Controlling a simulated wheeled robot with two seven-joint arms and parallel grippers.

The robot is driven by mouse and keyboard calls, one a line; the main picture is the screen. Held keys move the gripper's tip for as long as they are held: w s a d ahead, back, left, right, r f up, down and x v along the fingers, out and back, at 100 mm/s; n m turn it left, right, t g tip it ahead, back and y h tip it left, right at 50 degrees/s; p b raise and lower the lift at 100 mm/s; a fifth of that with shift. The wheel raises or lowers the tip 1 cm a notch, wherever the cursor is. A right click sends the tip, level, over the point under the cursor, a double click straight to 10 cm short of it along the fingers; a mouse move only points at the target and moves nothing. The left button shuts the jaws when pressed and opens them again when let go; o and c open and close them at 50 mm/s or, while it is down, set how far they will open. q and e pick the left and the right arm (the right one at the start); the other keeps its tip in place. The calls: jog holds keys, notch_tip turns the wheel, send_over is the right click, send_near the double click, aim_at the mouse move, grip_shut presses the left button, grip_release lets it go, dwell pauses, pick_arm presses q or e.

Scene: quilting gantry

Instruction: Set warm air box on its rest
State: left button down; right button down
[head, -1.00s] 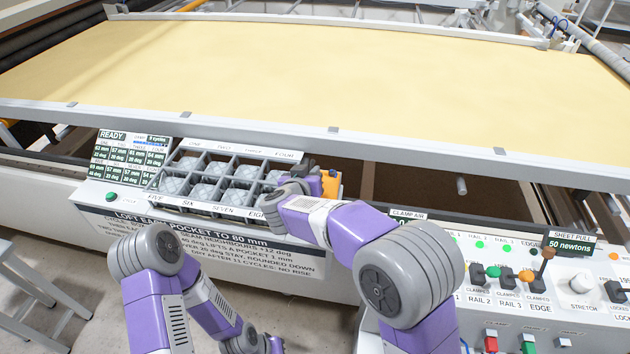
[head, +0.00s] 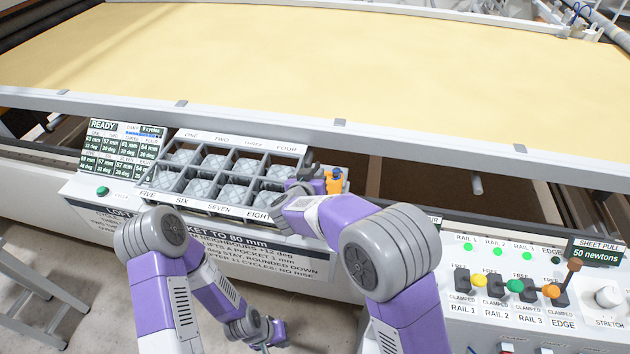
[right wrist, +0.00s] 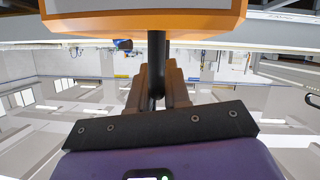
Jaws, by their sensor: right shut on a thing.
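The warm air box, an orange box with a pale face, shows large in the right wrist view (right wrist: 145,22) with a dark post or handle (right wrist: 156,55) joined to it. My right gripper (right wrist: 157,85) is shut on that dark handle. In the head view a small part of the orange box (head: 334,181) shows beside my right gripper (head: 312,176), at the right end of the pocket tray. The rest is hidden behind my wrist. I cannot tell whether the box touches a rest. My left gripper (head: 275,338) hangs low in front of the machine; its fingers are too small to read.
The tray of grey quilted pockets (head: 212,162) lies left of my right gripper. A READY display (head: 120,145) stands at its left. The lever panel (head: 505,285) is at the right. The yellow sheet (head: 330,60) spans the back behind a pale rail (head: 340,122).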

jog(key=shift+f, duration=0.3)
jog(key=shift+f, duration=0.6)
jog(key=c, duration=1.1)
grip_release()
jog(key=shift+r, duration=0.3)
jog(key=p+v, duration=0.1)
jog(key=v, duration=1.1)
jog(key=shift+r+p, duration=0.25)
jog(key=shift+p, duration=0.15)
